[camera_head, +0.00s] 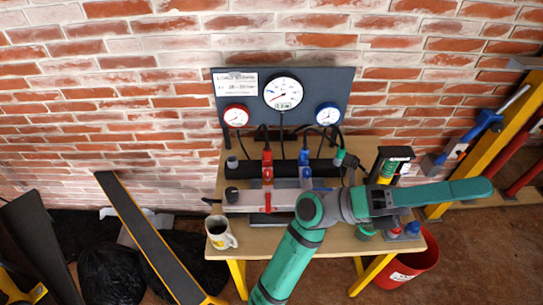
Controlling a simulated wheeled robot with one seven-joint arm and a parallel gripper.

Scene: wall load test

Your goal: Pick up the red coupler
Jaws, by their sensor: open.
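A red upright fitting (267,163), which looks like the red coupler, stands at the black bar on the workbench (254,246), below the red gauge. A black hose runs at its top. A smaller red part (267,202) shows on the grey block in front of it. Another small red piece (395,232) lies at the bench's right end, partly behind my arm; I cannot tell what it is. My green arm reaches up from the bottom and bends right over the bench. I cannot make out my gripper or its fingertips.
A blue fitting (305,160) stands right of the red one. The gauge panel (240,92) rises behind, against the brick wall. A mug (220,232) stands at the bench's left front. A red bucket (408,268) is beside the bench. A yellow-edged beam (150,238) leans at left.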

